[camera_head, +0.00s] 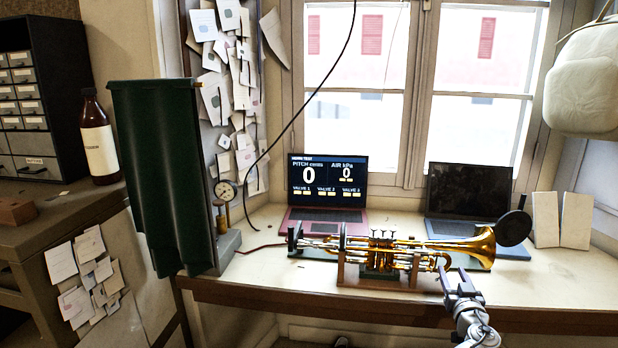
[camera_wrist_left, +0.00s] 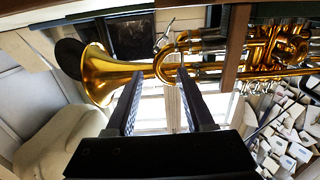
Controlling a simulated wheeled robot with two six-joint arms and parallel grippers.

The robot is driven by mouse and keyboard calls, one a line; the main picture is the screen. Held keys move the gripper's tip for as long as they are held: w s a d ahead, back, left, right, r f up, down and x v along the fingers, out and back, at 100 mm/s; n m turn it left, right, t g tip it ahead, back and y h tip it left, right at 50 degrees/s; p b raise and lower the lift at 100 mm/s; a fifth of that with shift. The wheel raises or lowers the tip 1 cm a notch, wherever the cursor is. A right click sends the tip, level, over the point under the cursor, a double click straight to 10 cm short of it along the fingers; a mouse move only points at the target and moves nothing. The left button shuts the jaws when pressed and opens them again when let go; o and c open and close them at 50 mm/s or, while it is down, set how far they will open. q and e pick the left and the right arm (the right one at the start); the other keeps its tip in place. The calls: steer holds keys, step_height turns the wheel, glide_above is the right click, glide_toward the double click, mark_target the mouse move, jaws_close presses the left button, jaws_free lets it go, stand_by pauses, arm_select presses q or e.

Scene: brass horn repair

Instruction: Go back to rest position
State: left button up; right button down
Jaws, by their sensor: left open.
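A brass trumpet (camera_head: 400,248) lies level in a wooden stand (camera_head: 375,278) on the bench, its bell to the right. A black disc (camera_head: 513,228) stands at the bell mouth. My left gripper (camera_head: 460,283) is at the bench's front edge, in front of the trumpet's right part. In the left wrist view my left gripper (camera_wrist_left: 160,82) has its fingers spread with nothing held between them. The trumpet (camera_wrist_left: 125,72) spans the upper part of that view, close to the fingertips. My right gripper is not in view.
A laptop with pitch and air readings (camera_head: 327,188) and a dark-screened laptop (camera_head: 468,202) stand behind the trumpet. A green panel (camera_head: 160,175) and a pressure gauge (camera_head: 225,191) stand left. A brown bottle (camera_head: 98,140) is on the side bench. White panels (camera_head: 560,220) lean at right.

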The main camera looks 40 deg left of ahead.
arm_select(q)
steer(key=shift+v, duration=2.15)
steer(key=s+d+f+m+g+h, duration=0.1)
steer(key=s+f+m+g+h, duration=0.1)
steer(key=s+f+g, duration=0.8)
steer(key=s+d+f+m+g+h, duration=0.35)
steer(key=s+d+f, duration=0.25)
steer(key=s, duration=0.3)
steer(key=s+d+f+m+g+h, duration=0.25)
steer(key=s+d+f+m, duration=0.3)
steer(key=s, duration=0.35)
step_height(320, 180, up, 17)
steer(key=p, duration=1.7)
steer(key=shift+w+d+t+h, duration=0.3)
steer(key=shift+t+h, duration=0.1)
